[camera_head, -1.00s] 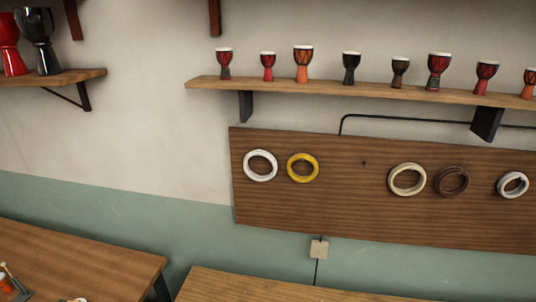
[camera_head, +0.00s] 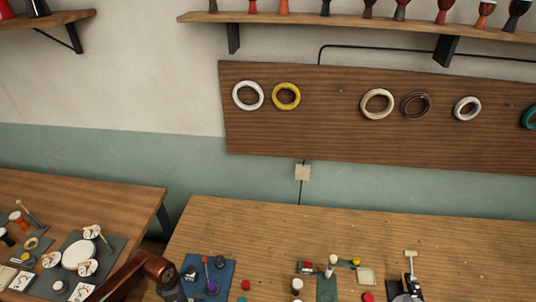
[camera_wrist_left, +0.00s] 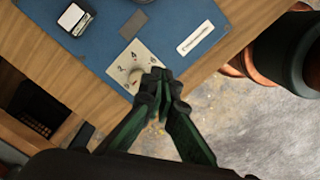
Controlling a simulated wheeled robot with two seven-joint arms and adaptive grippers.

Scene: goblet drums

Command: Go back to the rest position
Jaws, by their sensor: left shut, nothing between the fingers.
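My left gripper (camera_wrist_left: 160,80) is shut and empty in the left wrist view, its dark green fingers meeting at the tips. The tips overlap the edge of a blue mat (camera_wrist_left: 170,22) and a white numbered card (camera_wrist_left: 128,62) in the picture; I cannot tell the height above them. In the head view, part of my copper-coloured left arm shows at the bottom left, and its fingertips cannot be made out. My right gripper is not in view.
A wooden table (camera_head: 300,222) fills the lower right with small parts, and a blue mat (camera_head: 222,270) lies on it. Another table (camera_head: 100,192) at left carries several items. A ring board (camera_head: 340,135) hangs behind.

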